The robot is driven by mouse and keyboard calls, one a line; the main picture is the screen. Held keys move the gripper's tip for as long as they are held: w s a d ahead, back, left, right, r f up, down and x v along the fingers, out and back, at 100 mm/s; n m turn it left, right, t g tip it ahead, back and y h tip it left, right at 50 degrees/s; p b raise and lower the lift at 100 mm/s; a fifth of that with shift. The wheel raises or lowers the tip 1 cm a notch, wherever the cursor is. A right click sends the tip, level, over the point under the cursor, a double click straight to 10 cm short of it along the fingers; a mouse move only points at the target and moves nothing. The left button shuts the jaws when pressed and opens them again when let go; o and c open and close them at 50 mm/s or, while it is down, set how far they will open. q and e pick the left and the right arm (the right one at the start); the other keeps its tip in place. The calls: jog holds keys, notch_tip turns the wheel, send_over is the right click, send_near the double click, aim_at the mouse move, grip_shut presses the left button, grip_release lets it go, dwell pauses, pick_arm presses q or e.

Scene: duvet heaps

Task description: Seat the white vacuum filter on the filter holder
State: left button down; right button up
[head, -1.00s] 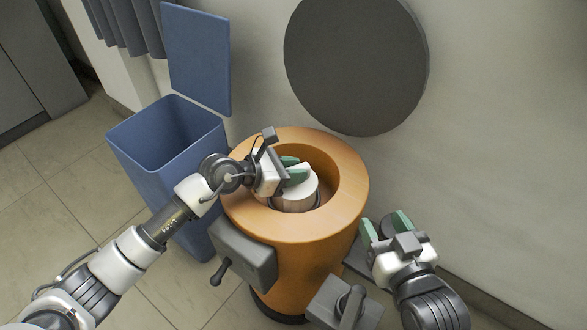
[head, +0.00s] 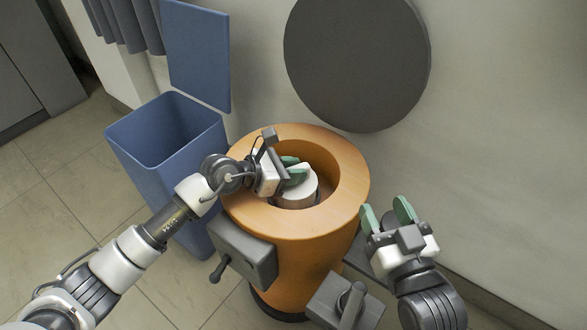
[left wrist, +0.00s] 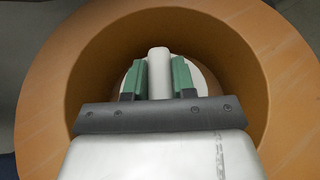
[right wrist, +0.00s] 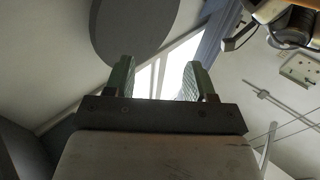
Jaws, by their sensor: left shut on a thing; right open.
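The white vacuum filter (head: 297,193) sits inside the round opening of the orange vacuum body (head: 345,190). My left gripper (head: 295,172) is shut on the raised white grip on top of the filter; the left wrist view shows the green fingers (left wrist: 159,80) on both sides of this grip (left wrist: 158,62). The filter looks about upright. The filter holder is hidden below it, so I cannot tell whether they touch. My right gripper (head: 386,215) is open and empty, right of the orange body; its spread fingers also show in the right wrist view (right wrist: 160,82).
A blue bin (head: 165,135) with its lid raised stands left of the orange body. A large dark round disc (head: 357,65) is at the wall behind. Grey latches (head: 243,255) stick out from the body's front. Tiled floor lies free at left.

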pick_arm(q)
jog(key=shift+f, duration=0.15)
pick_arm(e)
jog(key=shift+r+t, duration=0.25)
jog(key=shift+t, duration=0.05)
pick_arm(q)
jog(key=c, duration=0.8)
grip_release()
jog(key=shift+c, duration=0.2)
pick_arm(e)
jog(key=shift+r, duration=0.2)
